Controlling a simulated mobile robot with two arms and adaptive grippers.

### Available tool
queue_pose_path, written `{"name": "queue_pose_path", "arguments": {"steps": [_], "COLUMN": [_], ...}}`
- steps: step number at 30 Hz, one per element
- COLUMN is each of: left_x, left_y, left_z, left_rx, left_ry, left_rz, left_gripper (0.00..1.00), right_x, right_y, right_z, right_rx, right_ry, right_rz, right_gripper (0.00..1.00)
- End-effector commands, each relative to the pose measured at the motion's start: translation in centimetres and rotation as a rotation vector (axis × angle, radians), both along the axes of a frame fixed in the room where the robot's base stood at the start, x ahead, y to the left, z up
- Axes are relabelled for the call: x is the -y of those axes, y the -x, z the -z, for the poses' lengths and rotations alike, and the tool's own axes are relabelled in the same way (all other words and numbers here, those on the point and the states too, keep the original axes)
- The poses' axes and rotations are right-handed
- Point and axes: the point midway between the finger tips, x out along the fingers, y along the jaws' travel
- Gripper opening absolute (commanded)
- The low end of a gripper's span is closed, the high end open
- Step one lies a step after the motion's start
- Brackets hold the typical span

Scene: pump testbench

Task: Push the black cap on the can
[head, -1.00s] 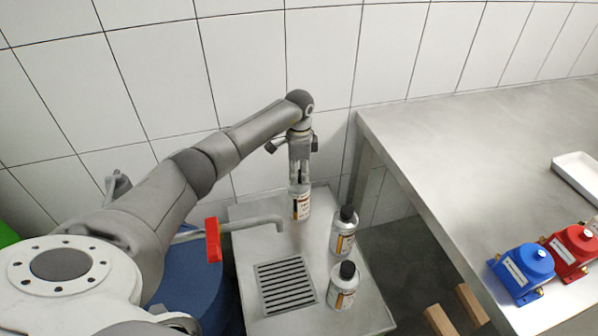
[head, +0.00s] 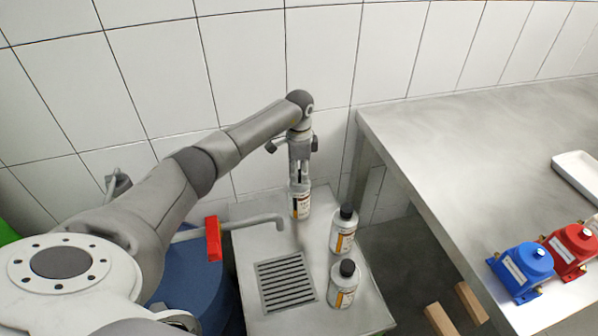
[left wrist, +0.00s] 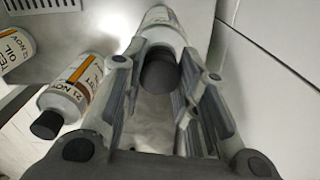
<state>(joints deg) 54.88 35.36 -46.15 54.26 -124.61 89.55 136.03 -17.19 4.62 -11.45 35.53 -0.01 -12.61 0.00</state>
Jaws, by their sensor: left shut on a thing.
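The can (head: 300,206) between my gripper and the stand's top is white with an orange and dark label and stands upright at the back of the metal stand. My left gripper (head: 300,180) points down from above onto its top and is shut on the black cap (left wrist: 158,72). In the left wrist view the cap sits between the fingers, in line with the can's white body (left wrist: 160,18). The fingers hide the cap in the head view, and whether it is fully seated cannot be told. My right gripper is not in view.
Two more capped cans, a middle one (head: 343,234) and a front one (head: 343,287), stand on the right side of the metal stand (head: 335,318). A drain grate (head: 285,284) and a red-handled tap (head: 213,238) are to the left. A steel table (head: 440,150) holds blue and red pumps.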

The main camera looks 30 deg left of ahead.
Motion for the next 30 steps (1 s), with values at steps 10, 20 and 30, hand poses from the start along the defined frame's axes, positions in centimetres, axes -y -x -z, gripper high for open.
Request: {"name": "queue_pose_path", "arguments": {"steps": [10, 20, 30], "left_x": [0.01, 0.02, 0.0], "left_y": [0.0, 0.0, 0.0], "left_z": [0.2, 0.32, 0.31], "left_rx": [0.0, 0.0, 0.0], "left_ry": [0.0, 0.0, 0.0], "left_rz": [0.0, 0.0, 0.0], "left_gripper": [0.2, 0.49, 0.62], "right_x": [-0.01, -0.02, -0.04], "right_y": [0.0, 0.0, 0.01], "right_z": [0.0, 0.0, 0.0], "right_rx": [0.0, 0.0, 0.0], "right_ry": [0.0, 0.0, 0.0], "right_rz": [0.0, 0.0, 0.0], "right_gripper": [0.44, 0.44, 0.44]}}
